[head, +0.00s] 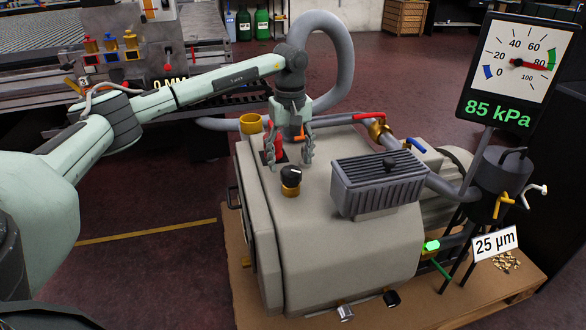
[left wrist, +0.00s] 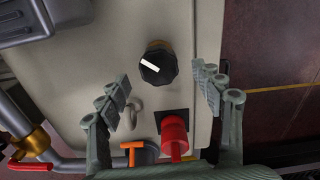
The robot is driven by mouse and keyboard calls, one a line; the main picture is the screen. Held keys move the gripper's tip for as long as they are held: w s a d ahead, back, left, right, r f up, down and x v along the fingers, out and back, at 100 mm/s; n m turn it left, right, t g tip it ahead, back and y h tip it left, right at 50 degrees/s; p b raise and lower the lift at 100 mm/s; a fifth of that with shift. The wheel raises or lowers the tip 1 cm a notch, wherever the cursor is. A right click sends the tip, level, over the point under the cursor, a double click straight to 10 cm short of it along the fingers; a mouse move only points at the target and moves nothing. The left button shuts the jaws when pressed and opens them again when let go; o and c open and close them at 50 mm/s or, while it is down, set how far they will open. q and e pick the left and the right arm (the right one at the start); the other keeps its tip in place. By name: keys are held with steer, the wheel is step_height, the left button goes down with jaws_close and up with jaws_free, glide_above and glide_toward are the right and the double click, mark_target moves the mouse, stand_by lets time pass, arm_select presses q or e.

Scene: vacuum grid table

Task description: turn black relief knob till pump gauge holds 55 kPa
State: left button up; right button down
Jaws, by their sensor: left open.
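The black relief knob (head: 291,174) stands on a brass base on top of the beige pump housing (head: 345,245). It has a white pointer mark, which also shows on the knob in the left wrist view (left wrist: 158,65). The pump gauge (head: 515,65) at upper right reads 85 kPa, its red needle just past 80. My left gripper (head: 291,163) is open and points down above the housing, behind the knob. In the left wrist view the knob lies ahead of and between the open fingers (left wrist: 165,95), touching neither. My right gripper is not in view.
A red knob (left wrist: 174,138) on a black plate and an orange T-handle (left wrist: 132,148) sit close to the left fingers. A grey finned box (head: 378,183) stands right of the knob. A red-handled brass valve (head: 377,128) is behind it. A 25 µm sign (head: 495,243) stands at right.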

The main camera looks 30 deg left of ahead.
mark_target(291, 170)
arm_select(q)
steer(key=shift+f, duration=2)
steer(key=c, duration=1.2)
